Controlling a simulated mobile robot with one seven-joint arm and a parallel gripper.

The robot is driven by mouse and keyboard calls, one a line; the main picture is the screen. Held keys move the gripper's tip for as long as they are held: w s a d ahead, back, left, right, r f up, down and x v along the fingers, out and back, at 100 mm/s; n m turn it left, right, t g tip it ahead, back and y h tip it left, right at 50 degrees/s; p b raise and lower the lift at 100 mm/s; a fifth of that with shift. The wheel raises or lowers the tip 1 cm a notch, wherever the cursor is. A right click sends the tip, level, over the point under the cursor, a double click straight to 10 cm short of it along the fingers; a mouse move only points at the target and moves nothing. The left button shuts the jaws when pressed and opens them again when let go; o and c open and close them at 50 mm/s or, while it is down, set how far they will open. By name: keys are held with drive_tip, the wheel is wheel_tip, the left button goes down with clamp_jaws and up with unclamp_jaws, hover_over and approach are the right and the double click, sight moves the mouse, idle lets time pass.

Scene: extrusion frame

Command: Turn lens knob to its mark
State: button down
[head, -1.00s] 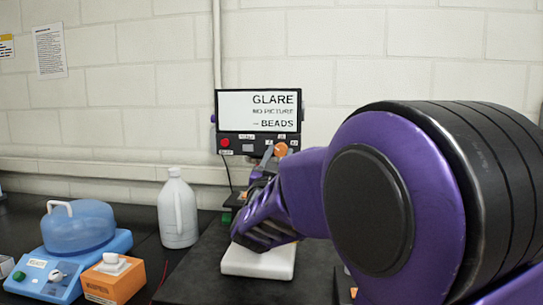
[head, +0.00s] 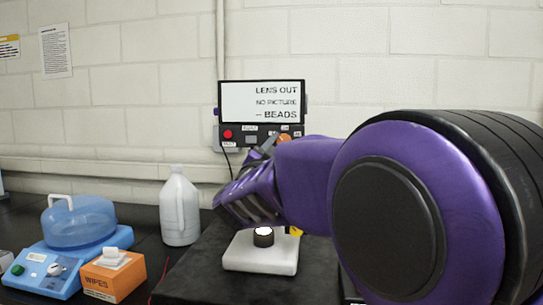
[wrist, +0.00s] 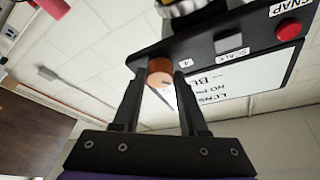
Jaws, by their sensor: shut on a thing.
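The orange knob (wrist: 160,70) sits on the underside of a dark panel in the wrist view, beside a small label. My gripper (wrist: 159,79) has its two dark fingers on either side of it and is shut on it. I cannot make out a mark on the knob. In the head view the orange knob (head: 284,138) shows just under the screen, partly hidden by my purple arm. The screen (head: 262,102) reads "LENS OUT, NO PICTURE, BEADS".
A white base (head: 258,257) with a dark cylinder (head: 264,236), lit on top, stands below my arm. A red button (head: 228,134) is on the panel's left. A white jug (head: 180,210), a blue-lidded device (head: 78,235) and a wipes box (head: 112,277) stand left.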

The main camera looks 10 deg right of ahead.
drive_tip(key=shift+w+a+r+m+g+h+b, duration=0.15)
drive_tip(key=shift+m+g, duration=0.4)
drive_tip(key=shift+m, duration=0.95)
drive_tip(key=shift+s+d+r+m+g+h+b, duration=0.1)
drive_tip(key=shift+m+g+h, duration=0.35)
drive_tip(key=shift+m, duration=1.05)
drive_tip(key=shift+w+a+r+m+g+b, duration=0.1)
drive_tip(key=shift+m+g, duration=0.6)
drive_tip(key=shift+m, duration=0.8)
drive_tip(key=shift+c, duration=2.2)
unclamp_jaws()
drive_tip(key=shift+f, duration=0.1)
